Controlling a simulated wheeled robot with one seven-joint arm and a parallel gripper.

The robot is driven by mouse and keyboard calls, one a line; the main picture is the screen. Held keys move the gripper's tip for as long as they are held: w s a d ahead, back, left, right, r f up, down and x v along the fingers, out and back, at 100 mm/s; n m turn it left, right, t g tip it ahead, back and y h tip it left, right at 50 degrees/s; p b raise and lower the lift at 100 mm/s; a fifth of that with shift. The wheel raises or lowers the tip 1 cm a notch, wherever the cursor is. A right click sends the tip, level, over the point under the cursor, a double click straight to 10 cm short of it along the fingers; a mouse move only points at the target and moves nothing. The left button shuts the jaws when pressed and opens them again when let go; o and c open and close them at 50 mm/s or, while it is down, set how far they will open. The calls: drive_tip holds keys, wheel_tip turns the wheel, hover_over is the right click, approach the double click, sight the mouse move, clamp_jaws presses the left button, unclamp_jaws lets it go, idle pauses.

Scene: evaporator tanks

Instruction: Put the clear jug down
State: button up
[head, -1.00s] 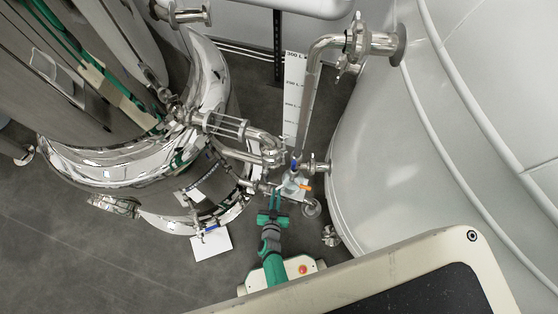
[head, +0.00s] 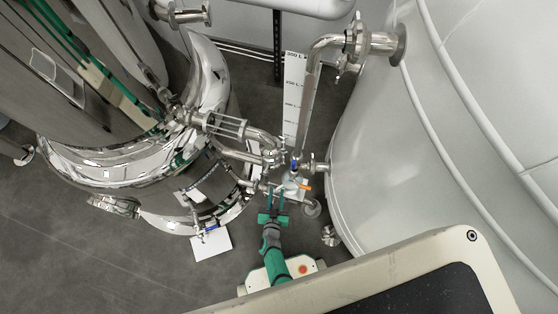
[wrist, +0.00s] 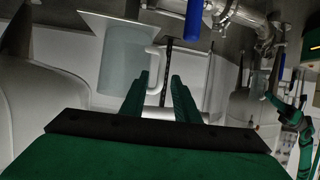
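The clear jug (head: 290,188) stands upright beside the blue-handled valve, at the foot of the tall white scale. In the wrist view the jug (wrist: 122,60) is at upper left, with its handle (wrist: 157,66) facing my gripper. My gripper (head: 277,196) is just below and left of the jug in the head view. In the wrist view the green fingers of my gripper (wrist: 161,76) are apart, with a clear gap between them. The handle shows near the fingertips, and neither finger is seen pressing on it. The jug's base is partly hidden.
A shiny steel tank (head: 105,165) stands at left and a large white tank (head: 430,150) at right. Steel pipes and a blue-handled valve (head: 295,164) crowd the jug from above. A white sheet (head: 210,245) lies on the floor. Dark floor is free at lower left.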

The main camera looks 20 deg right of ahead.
drive_tip(key=v, duration=1)
drive_tip(key=s+a+r+n+t+y, duration=0.1)
drive_tip(key=s+r, duration=0.2)
drive_tip(key=r, duration=1.2)
drive_tip(key=s+a+r+n+t+y, duration=0.1)
drive_tip(key=s+a+r+n+y, duration=0.1)
drive_tip(key=r, duration=1.3)
drive_tip(key=s+a+r+n+y, duration=0.1)
drive_tip(key=s+r, duration=0.3)
drive_tip(key=r, duration=1.1)
drive_tip(key=shift+s+a+r+n+t+y, duration=0.2)
drive_tip(key=shift+a+n+t+y, duration=0.15)
drive_tip(key=shift+y, duration=0.35)
drive_tip(key=shift+d, duration=0.1)
